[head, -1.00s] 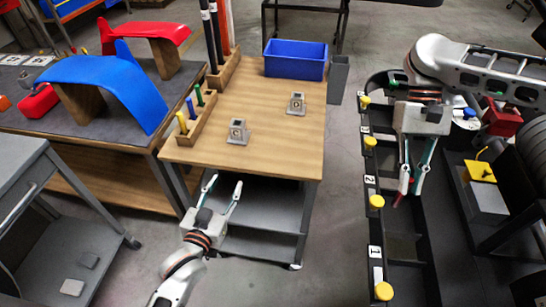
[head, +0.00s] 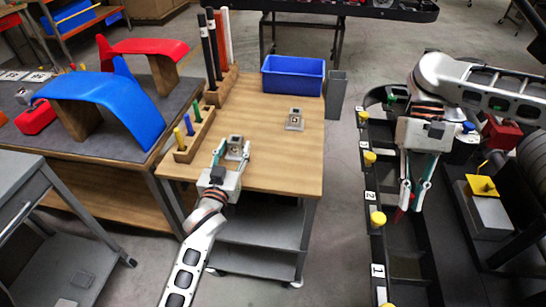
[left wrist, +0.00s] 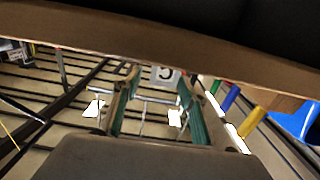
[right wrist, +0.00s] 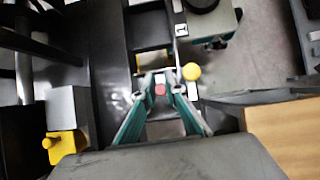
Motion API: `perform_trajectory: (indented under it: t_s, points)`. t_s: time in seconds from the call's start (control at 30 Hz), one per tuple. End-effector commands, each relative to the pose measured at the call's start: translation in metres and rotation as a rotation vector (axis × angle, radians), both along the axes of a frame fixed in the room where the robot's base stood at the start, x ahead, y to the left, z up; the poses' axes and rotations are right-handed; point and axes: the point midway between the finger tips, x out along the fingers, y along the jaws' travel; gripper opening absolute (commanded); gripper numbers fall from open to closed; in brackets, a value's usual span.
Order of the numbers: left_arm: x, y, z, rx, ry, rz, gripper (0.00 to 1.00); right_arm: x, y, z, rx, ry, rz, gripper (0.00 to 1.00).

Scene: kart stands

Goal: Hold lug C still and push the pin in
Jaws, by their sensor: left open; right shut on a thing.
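Two small grey lugs stand on the wooden cart top: a near lug (head: 236,147) and a far lug (head: 295,119). Their letters are not readable, so I cannot tell which is C. My left gripper (head: 233,150) is open at the near lug, its fingers partly covering it; I cannot tell whether they touch it. In the left wrist view the open fingers (left wrist: 155,95) show, and no lug is clear. My right gripper (head: 411,207) is shut on a small red piece, likely the pin (right wrist: 160,89), above the dark numbered rack, well away from the lugs.
A wooden holder (head: 183,156) with yellow, blue and green pegs stands at the cart's left edge, with tall rods behind it. A blue bin (head: 293,74) is at the back. The dark rack (head: 408,268) has yellow knobs (head: 378,219). Bare wood lies right of the near lug.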

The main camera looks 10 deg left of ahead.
Motion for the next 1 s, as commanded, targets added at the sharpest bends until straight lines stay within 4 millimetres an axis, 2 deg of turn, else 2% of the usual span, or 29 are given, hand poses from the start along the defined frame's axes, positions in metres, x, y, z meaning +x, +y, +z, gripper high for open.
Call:
perform_trajectory:
  t_s: [0.1, 0.3, 0.63, 0.67, 0.8, 1.0]
  points:
    - [0.017, 0.000, 0.000, 0.000, 0.000, 0.000, 0.42, 0.000, 0.000, -0.001, 0.000, 0.000, 0.000, 0.00]
    - [0.032, -0.001, 0.000, 0.001, 0.000, 0.001, 0.42, 0.000, 0.000, -0.002, 0.000, 0.000, 0.000, 0.00]
    - [0.035, -0.001, 0.000, 0.000, 0.001, 0.000, 0.42, 0.000, 0.000, -0.002, 0.000, 0.000, 0.000, 0.00]
    - [0.035, -0.001, 0.000, 0.000, 0.001, 0.000, 0.36, 0.000, 0.000, -0.002, 0.000, 0.000, 0.000, 0.00]
    - [0.035, -0.001, 0.000, 0.000, 0.001, 0.000, 0.00, 0.000, 0.000, -0.002, 0.000, 0.000, 0.000, 0.00]
    - [0.034, -0.001, 0.000, 0.000, 0.001, 0.000, 0.00, 0.000, 0.000, -0.002, 0.000, 0.000, 0.000, 0.00]
